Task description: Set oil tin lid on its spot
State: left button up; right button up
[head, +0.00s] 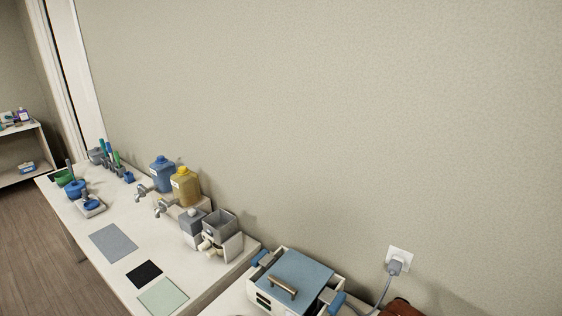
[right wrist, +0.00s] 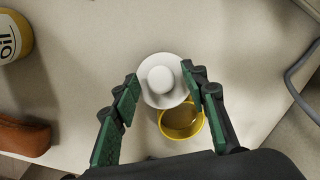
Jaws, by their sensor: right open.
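A round white lid with a raised knob (right wrist: 160,80), which looks like the oil tin lid, lies between the fingertips of my right gripper (right wrist: 160,76) in the right wrist view. The gripper is open, with one green-padded finger on each side of the lid. I cannot tell whether the fingers touch it. A yellow tin with an "oil" label (right wrist: 14,38) is partly in view at the upper left. My left gripper is not in view, and neither gripper shows in the head view.
A yellow cup with brownish contents (right wrist: 181,120) sits just below the lid, partly overlapped by it. A brown object (right wrist: 24,139) lies at the left and a grey cable (right wrist: 296,92) at the right. In the head view, a blue-lidded warmer (head: 294,276) stands near a wall outlet (head: 399,257).

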jog(key=shift+w, duration=0.1)
dwell(0.3)
jog(key=shift+b, duration=0.3)
jog(key=shift+b, duration=0.35)
jog(key=shift+c, duration=0.7)
grip_shut()
